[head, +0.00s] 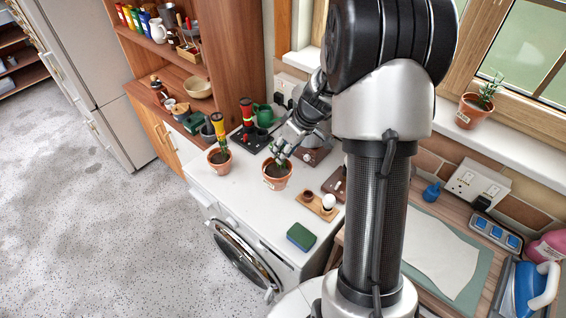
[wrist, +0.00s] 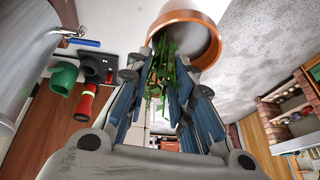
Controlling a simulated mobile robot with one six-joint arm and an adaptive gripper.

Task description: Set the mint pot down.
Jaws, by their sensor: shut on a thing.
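The mint pot (head: 276,182) is a terracotta pot with a pale label, dark soil and green stems. It is over the white worktop, near its middle; I cannot tell whether its base touches. My gripper (head: 281,152) reaches down over it from the upper right. In the wrist view, the fingers (wrist: 172,70) are closed around the green stems, and the pot's orange rim (wrist: 190,16) shows beyond the fingertips. The fingers and leaves hide part of the soil.
Another terracotta pot (head: 220,165) stands close on the left. A wooden board (head: 314,205) with small items lies to the right, and a green sponge (head: 300,237) in front. A black tray (head: 250,139) with a red-and-black tool is behind. The worktop's front left is bare.

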